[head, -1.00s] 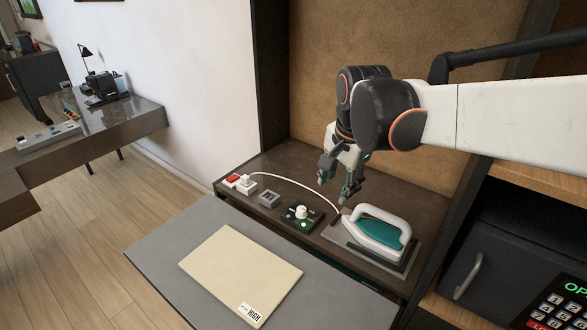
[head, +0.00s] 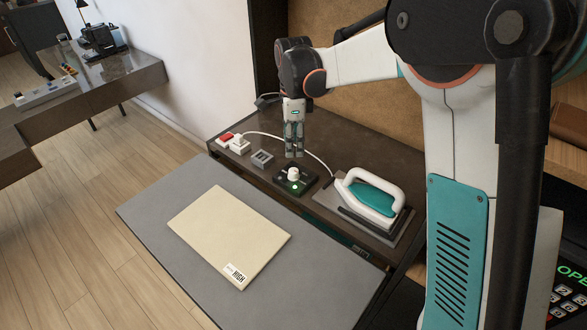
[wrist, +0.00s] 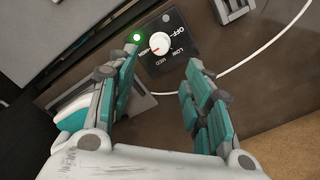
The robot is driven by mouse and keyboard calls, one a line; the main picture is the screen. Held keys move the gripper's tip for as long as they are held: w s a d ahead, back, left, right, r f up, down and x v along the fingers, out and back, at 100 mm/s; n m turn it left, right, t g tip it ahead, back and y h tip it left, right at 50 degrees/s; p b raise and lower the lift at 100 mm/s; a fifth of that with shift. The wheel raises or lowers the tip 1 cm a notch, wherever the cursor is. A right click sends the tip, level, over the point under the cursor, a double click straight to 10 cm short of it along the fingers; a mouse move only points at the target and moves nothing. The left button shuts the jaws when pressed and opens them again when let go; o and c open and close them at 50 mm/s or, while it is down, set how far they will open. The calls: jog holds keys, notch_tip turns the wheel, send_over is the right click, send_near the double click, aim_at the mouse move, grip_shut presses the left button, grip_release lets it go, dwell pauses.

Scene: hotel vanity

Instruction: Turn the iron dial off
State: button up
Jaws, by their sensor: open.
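The iron dial is a white round knob (head: 294,174) on a small black panel, with a lit green light beside it. In the wrist view the knob (wrist: 160,42) shows a red mark pointing down-left, towards the label that seems to read HIGH. OFF, LOW and MED are printed around it. My gripper (head: 294,154) points down just above and behind the dial, apart from it. In the wrist view its two teal-and-grey fingers (wrist: 158,64) are spread, with the knob just beyond the gap between their tips. Nothing is held.
A white and teal iron (head: 372,196) rests on a grey plate right of the dial. A grey switch box (head: 262,159) and a white plug with its cord (head: 240,145) lie left. A beige board (head: 229,237) labelled HIGH lies on the grey surface in front.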

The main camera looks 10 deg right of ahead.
aim_at(294, 170)
notch_tip(294, 170, down, 11)
jog(key=b, duration=0.3)
jog(key=shift+r, duration=0.2)
jog(key=shift+c, duration=0.3)
jog(key=c, duration=1)
